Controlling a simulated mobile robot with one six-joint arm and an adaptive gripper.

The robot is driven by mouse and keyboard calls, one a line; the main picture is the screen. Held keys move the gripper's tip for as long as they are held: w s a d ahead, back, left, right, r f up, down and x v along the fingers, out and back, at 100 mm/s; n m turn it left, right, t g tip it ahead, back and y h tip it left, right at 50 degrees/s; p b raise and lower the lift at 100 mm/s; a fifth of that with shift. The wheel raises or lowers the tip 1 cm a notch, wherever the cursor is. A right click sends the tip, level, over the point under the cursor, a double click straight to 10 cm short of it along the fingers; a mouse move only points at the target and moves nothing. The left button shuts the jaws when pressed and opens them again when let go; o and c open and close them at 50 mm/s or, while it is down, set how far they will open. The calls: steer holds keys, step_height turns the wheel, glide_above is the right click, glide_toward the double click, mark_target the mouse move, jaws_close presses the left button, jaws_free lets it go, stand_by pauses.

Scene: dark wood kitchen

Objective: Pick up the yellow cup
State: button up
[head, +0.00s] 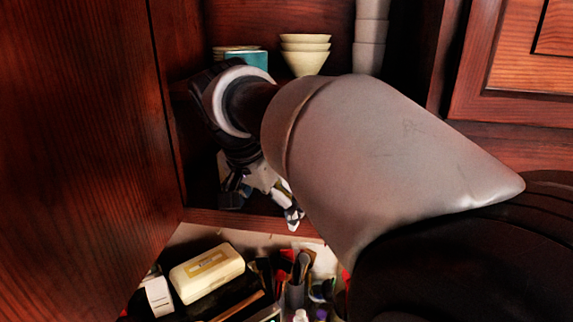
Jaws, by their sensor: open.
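My gripper (262,203) points down at the front of the dark wood cabinet, near the shelf's lower edge. Its fingers are spread apart, and my arm covers part of the space around it. A stack of pale yellow cups or bowls (306,58) stands on the upper shelf, above and to the right of my gripper and apart from it. A small yellowish patch shows by the right finger, but I cannot tell what it is. No separate yellow cup is clear to see; my arm hides much of the lower shelf.
A teal cup (247,58) stands left of the pale stack, and stacked white cups (370,38) stand right of it. A wooden door (75,150) fills the left side. Below, a cream box (207,273) and several utensils crowd the counter.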

mark_target(282, 191)
steer(key=w, duration=0.1)
steer(key=w+d, duration=0.1)
steer(key=w, duration=0.1)
steer(key=w+d+p, duration=0.1)
steer(key=shift+w, duration=0.15)
steer(key=shift+w+d, duration=0.35)
steer(key=w, duration=0.1)
steer(key=w+d+p, duration=0.1)
steer(key=w, duration=0.1)
steer(key=shift+w+d+f, duration=0.25)
steer(key=shift+d, duration=0.05)
steer(key=shift+w+f+p, duration=0.1)
steer(key=shift+f+p, duration=0.2)
steer(key=shift+f, duration=0.05)
steer(key=shift+c, duration=0.4)
steer(key=shift+c, duration=1.4)
steer(key=c, duration=0.9)
steer(key=shift+c, duration=0.4)
